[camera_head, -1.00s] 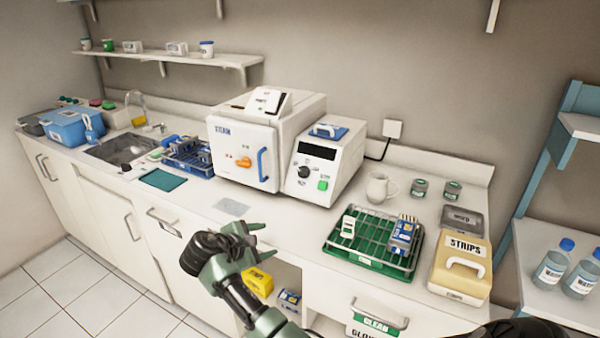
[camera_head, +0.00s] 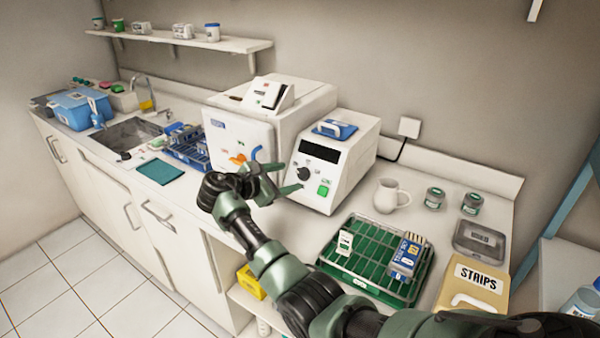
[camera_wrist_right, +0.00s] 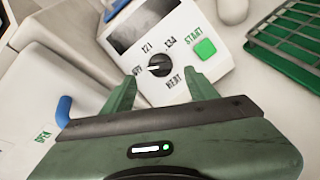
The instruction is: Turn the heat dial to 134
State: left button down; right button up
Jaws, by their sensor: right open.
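The black heat dial (camera_head: 303,173) is on the sloped front panel of the white control unit (camera_head: 345,165). In the right wrist view the dial (camera_wrist_right: 159,65) shows a white mark pointing left, toward a small label that is hard to read. The 121 label is at its upper left and the 134 label (camera_wrist_right: 170,42) at its upper right. My right gripper (camera_head: 292,177) is open and empty in front of the panel. In the right wrist view its fingers (camera_wrist_right: 163,82) are spread to either side below the dial, apart from it. My left gripper is out of view.
The green start button (camera_head: 323,190) is right of the dial. The steam unit (camera_head: 236,135) with a blue handle stands left. A green rack (camera_head: 345,275) and a white jug (camera_head: 389,196) are to the right. Some counter in front is clear.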

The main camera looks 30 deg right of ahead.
aim_at(299, 175)
jog(key=x, duration=0.5)
jog(key=shift+d, duration=0.2)
grip_shut()
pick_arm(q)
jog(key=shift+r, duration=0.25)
